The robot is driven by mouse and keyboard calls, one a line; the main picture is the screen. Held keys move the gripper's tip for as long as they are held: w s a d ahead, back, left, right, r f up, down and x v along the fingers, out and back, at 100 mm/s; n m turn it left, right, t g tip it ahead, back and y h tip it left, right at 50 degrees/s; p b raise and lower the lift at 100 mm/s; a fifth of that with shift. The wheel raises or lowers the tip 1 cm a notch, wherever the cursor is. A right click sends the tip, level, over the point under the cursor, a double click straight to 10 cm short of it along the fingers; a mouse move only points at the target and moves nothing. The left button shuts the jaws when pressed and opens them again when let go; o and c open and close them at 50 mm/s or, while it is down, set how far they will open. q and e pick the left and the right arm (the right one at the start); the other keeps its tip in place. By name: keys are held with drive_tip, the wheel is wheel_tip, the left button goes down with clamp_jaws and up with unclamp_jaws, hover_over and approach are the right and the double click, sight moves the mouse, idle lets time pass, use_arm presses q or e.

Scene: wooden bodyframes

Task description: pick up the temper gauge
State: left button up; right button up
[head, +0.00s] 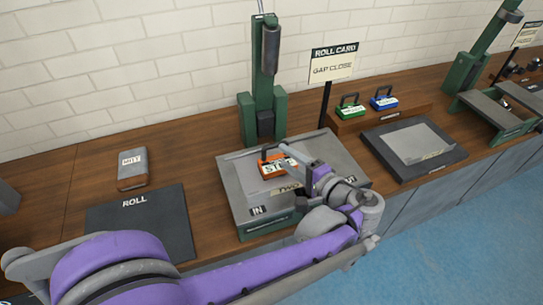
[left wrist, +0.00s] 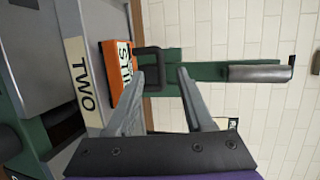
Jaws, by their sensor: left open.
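An orange block (head: 277,166) with a dark loop handle and lettering that starts "STI" sits on the grey-topped machine (head: 243,192). In the left wrist view the orange block (left wrist: 117,75) is at upper left, with its black handle (left wrist: 154,76) reaching toward the fingers. No label reads "temper gauge", so I cannot be sure this block is it. My left gripper (head: 290,157) is open and empty, just beside the block. In the left wrist view its two fingertips (left wrist: 161,74) are apart, with part of the handle appearing between them. Whether they touch it is unclear. My right gripper is out of view.
A green post (head: 264,80) stands behind the machine. The roll card sign (head: 334,62) stands right of it. Green (head: 350,109) and blue (head: 384,101) handled blocks sit on a wooden riser. A dark "ROLL" mat (head: 140,222) and a "WAIT" block (head: 132,169) lie left.

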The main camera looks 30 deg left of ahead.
sight(270, 146)
use_arm(q)
drive_tip(key=x, duration=1)
drive_tip(key=shift+w+a, duration=0.25)
clamp_jaws()
idle(1.2)
